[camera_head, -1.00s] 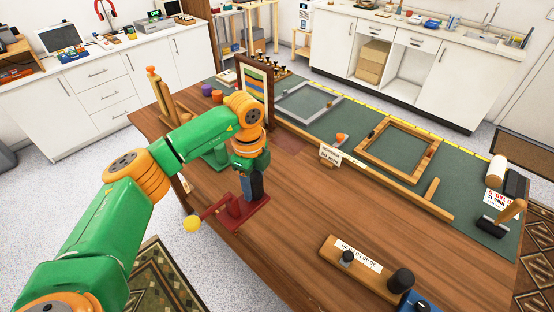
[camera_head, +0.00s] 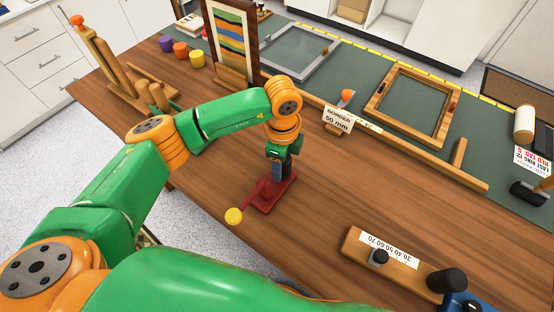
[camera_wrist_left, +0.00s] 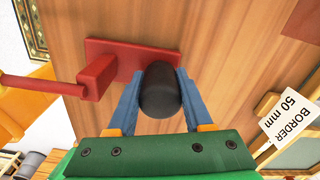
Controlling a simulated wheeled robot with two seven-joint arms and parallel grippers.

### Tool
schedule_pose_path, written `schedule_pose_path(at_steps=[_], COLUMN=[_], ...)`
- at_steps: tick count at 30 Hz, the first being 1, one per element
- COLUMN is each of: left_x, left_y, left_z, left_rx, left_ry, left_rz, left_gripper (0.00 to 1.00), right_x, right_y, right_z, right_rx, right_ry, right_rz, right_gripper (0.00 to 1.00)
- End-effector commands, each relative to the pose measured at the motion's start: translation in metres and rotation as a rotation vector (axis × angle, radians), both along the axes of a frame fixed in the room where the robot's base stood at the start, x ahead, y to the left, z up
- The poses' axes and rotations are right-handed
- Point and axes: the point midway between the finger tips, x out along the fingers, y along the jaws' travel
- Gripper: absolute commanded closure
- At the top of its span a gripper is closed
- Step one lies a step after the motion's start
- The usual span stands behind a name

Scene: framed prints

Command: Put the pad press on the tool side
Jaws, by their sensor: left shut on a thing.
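The pad press has a red base (camera_head: 274,192), a red arm ending in a yellow ball, and a black upright grip (camera_wrist_left: 160,90). My left gripper (camera_head: 278,160) comes down on it from above, at the front left part of the wooden table. In the left wrist view the blue fingers of my left gripper (camera_wrist_left: 159,78) are shut on either side of the black grip. The red base shows beyond the fingers. I cannot tell whether the base touches the table.
A green mat (camera_head: 373,65) covers the table's back, behind a wooden rail (camera_head: 400,150). It holds a wooden frame (camera_head: 450,115) and a grey frame (camera_head: 335,55). A "50 mm" card (camera_head: 338,120) stands at the rail. A wooden block with knobs (camera_head: 350,245) lies front right. The middle wood is clear.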

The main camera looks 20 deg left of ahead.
Motion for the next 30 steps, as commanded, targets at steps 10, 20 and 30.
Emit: schedule_pose_path(at_steps=[10, 20, 30], left_x=[0.000, 0.001, 0.002], left_y=[0.001, 0.001, 0.002], left_z=[0.000, 0.032, 0.106], left_rx=[0.003, 0.003, 0.004], left_ry=[0.001, -0.005, -0.002], left_rz=[0.000, -0.002, 0.000], left_gripper=[0.20, 0.20, 0.20], right_x=[0.001, 0.000, 0.000], right_y=[0.000, -0.001, -0.001], right_z=[0.001, -0.005, -0.015], right_rx=[-0.001, -0.002, -0.002], right_ry=[-0.001, -0.001, 0.000], right_rz=[0.000, 0.001, 0.001], right_gripper=[0.15, 0.15, 0.15])
